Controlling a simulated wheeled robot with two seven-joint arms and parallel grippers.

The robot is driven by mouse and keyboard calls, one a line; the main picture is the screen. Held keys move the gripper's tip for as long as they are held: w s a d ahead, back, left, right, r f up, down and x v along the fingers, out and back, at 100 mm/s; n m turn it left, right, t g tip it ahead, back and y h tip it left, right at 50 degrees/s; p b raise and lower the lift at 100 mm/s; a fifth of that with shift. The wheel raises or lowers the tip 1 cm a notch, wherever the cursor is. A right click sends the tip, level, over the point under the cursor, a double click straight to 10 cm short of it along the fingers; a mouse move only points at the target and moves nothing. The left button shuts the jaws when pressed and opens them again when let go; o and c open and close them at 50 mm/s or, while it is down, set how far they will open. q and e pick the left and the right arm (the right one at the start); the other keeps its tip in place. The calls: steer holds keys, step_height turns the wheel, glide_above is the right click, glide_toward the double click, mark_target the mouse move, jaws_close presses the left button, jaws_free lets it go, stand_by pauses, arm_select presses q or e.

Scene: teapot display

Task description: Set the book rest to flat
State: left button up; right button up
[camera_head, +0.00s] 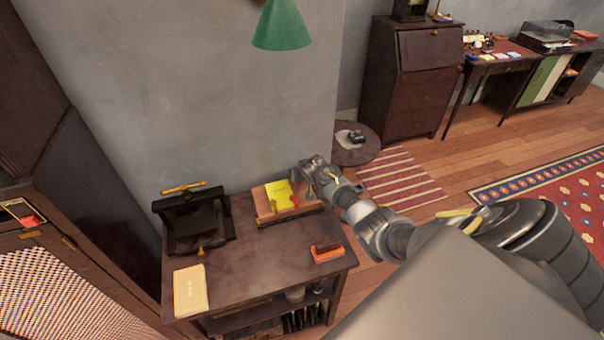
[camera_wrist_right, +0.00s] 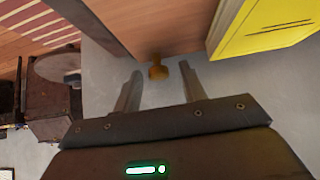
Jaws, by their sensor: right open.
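The book rest (camera_head: 290,213) is a wooden stand on the dark side table, with a yellow book (camera_head: 279,194) leaning back on it. In the right wrist view its brown wooden panel (camera_wrist_right: 150,25) fills the top, with the yellow book (camera_wrist_right: 265,32) at the right. A small brass knob (camera_wrist_right: 158,71) sticks out at the panel's edge. My right gripper (camera_head: 304,178) is at the right side of the book rest. In the wrist view its open fingers (camera_wrist_right: 160,88) point at the knob, which lies just beyond and between the tips; contact is not clear. My left gripper is not in view.
The side table (camera_head: 262,258) also holds a black press (camera_head: 195,220) with brass handles, a cream booklet (camera_head: 190,291) and an orange-and-dark block (camera_head: 327,251). A green lamp shade (camera_head: 282,27) hangs above. The wall stands close behind the table.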

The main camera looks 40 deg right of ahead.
steer(key=shift+s+a+r, duration=0.15)
steer(key=shift+s+r, duration=0.2)
steer(key=shift+r, duration=0.05)
steer(key=v, duration=0.9)
steer(key=shift+r+p, duration=0.25)
steer(key=shift+p, duration=0.2)
steer(key=shift+s, duration=0.15)
